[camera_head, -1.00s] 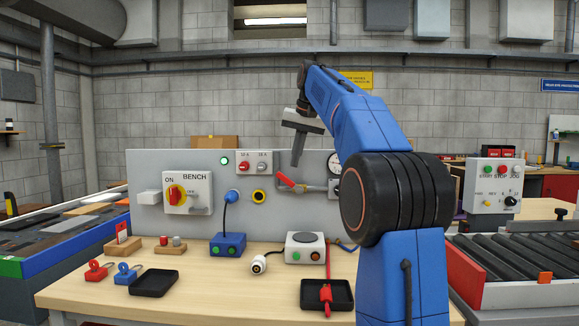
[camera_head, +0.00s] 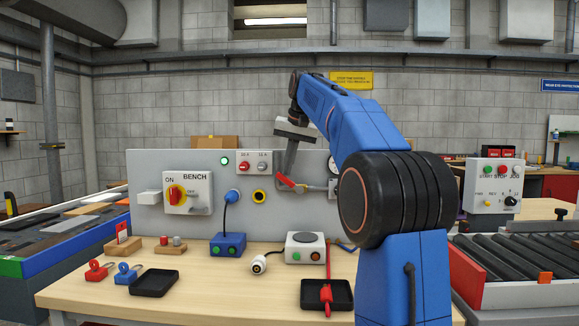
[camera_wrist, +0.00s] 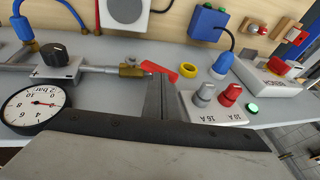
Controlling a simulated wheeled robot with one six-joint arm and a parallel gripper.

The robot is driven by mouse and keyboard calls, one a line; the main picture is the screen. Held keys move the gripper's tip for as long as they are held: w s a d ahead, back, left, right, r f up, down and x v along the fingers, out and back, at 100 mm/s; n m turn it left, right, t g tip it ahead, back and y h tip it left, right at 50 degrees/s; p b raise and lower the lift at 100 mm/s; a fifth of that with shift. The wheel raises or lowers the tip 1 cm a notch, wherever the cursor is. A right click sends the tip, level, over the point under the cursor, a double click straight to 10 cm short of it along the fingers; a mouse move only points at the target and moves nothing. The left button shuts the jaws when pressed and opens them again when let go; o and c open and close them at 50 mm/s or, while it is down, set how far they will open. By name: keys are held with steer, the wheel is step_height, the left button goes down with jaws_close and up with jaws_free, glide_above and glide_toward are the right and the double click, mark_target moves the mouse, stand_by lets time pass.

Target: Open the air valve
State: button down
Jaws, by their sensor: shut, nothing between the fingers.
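The air valve's red lever (camera_head: 286,181) is on a pipe in front of the grey panel, slanting up to the left. In the wrist view the red lever (camera_wrist: 160,70) sits beside the brass valve body (camera_wrist: 131,71), tilted to the pipe line. My gripper (camera_head: 287,172) is shut and empty, with its tips down at the lever. In the wrist view the closed fingers (camera_wrist: 160,84) overlap the lever's edge; I cannot tell whether they touch it. The pressure gauge (camera_wrist: 34,105) stands along the same pipe, its needle near the scale's low end; my arm partly hides it in the head view.
The BENCH switch box (camera_head: 187,192) and a yellow ring socket (camera_head: 259,196) are on the panel to the left. Below, the bench holds a white box (camera_head: 305,247), a blue box (camera_head: 228,244) and black trays (camera_head: 154,283).

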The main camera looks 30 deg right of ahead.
mark_target(280, 177)
steer(key=shift+w+a, duration=0.1)
steer(key=shift+a, duration=0.05)
steer(key=shift+w+a+f+g+h, duration=0.15)
steer(key=shift+w+a+f+h, duration=0.1)
steer(key=shift+w+a+f, duration=0.2)
steer(key=shift+w+a+f+g+h, duration=0.15)
steer(key=shift+w+a+f+h, duration=0.15)
steer(key=shift+a, duration=0.25)
steer(key=shift+f, duration=0.25)
steer(key=shift+w+a+f, duration=0.3)
steer(key=shift+a+f, duration=0.25)
steer(key=shift+f, duration=0.3)
steer(key=shift+d, duration=0.1)
steer(key=shift+s+d+r, duration=0.3)
steer(key=shift+s+d, duration=0.1)
steer(key=shift+d, duration=0.1)
steer(key=shift+r, duration=0.1)
